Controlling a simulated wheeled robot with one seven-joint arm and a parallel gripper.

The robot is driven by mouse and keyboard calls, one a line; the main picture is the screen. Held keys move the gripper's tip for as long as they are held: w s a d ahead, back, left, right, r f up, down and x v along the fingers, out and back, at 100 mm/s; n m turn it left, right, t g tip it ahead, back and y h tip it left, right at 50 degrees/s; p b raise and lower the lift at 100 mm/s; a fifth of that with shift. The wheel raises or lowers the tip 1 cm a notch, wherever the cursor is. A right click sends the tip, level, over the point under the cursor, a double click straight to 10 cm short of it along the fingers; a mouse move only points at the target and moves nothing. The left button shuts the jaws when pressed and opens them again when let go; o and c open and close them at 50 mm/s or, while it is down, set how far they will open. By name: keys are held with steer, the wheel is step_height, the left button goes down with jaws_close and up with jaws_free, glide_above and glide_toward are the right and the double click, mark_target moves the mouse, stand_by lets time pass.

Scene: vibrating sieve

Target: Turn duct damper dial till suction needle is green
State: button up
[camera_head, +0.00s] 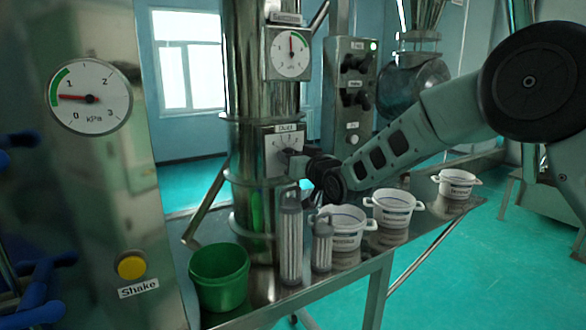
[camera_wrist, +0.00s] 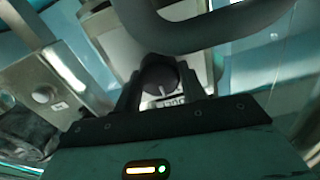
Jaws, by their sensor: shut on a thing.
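The duct damper dial plate (camera_head: 287,136), labelled "Duct" with numbers, sits on the shiny vertical duct in the head view. Its dark round knob (camera_wrist: 160,72), with a pale pointer mark, is between my fingers in the wrist view. My gripper (camera_wrist: 161,88) is shut on the knob; in the head view my gripper (camera_head: 298,162) covers much of it. Above, a round gauge (camera_head: 291,53) on the duct has a red needle pointing about straight up, near the left end of a green arc. Its small label is unreadable.
A larger kPa gauge (camera_head: 90,97) on the left panel has its needle pointing left, near its green band's lower end. Below it is a yellow Shake button (camera_head: 131,265). A green bucket (camera_head: 219,277), filter cartridges (camera_head: 291,240) and white tubs (camera_head: 393,208) stand below my arm.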

steer(key=shift+f+m+b, duration=0.15)
steer(key=shift+m+b, duration=1.15)
steer(key=shift+b, duration=0.05)
steer(key=o, duration=1)
steer(key=shift+d, duration=0.1)
steer(key=b+v, duration=0.6)
steer(key=v, duration=1.1)
steer(key=shift+s+d, duration=0.15)
